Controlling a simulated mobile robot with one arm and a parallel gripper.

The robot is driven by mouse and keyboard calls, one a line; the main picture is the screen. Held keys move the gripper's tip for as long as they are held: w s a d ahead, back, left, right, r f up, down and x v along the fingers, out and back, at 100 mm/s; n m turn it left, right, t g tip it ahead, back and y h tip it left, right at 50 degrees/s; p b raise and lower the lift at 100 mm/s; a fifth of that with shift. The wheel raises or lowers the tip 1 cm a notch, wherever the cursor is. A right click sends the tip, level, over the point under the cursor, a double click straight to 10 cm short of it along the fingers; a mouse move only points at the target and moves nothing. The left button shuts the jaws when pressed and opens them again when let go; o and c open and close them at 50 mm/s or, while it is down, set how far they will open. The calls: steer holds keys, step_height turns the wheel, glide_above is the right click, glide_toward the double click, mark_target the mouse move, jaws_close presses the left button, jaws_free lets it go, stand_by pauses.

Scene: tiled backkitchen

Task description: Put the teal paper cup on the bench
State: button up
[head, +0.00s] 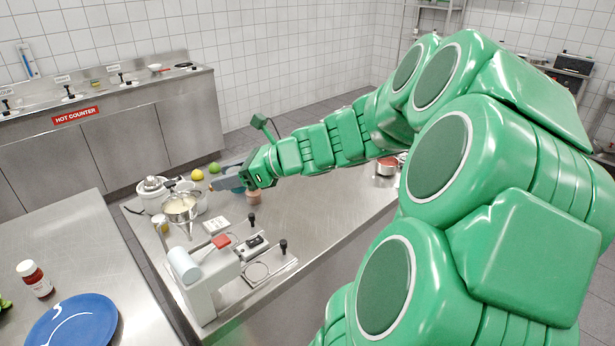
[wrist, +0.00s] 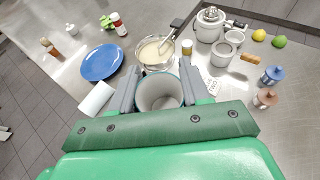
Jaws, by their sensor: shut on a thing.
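The teal paper cup (head: 231,182) is at the end of my outstretched arm in the head view, above the steel worktop (head: 310,240). In the wrist view the cup (wrist: 160,95) is between the two grey fingers, its pale inside and rim facing the camera. My gripper (wrist: 159,84) is shut on it; it also shows in the head view (head: 228,184). The cup's base is hidden, and I cannot tell how far it is above the worktop. Which steel surface is the bench is not marked.
A white machine (head: 205,285) stands nearer. A blue plate (head: 75,322) lies on the left counter. The worktop's middle is clear.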

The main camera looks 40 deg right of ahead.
steer(key=s+d+m+t+h, duration=0.2)
steer(key=s+d+m+h, duration=0.1)
steer(key=s+d, duration=0.65)
glide_above(284, 226)
steer(key=s, duration=0.1)
steer(key=f, duration=1.9)
steer(key=shift+s+a+f, duration=0.1)
steer(key=shift+a+f, duration=0.25)
steer(key=shift+a, duration=0.05)
steer(key=shift+w+d+f, duration=0.35)
steer(key=shift+w+f, duration=0.2)
steer(key=shift+f, duration=1.7)
steer(key=shift+f, duration=0.1)
steer(key=o, duration=1.1)
steer(key=shift+c, duration=0.2)
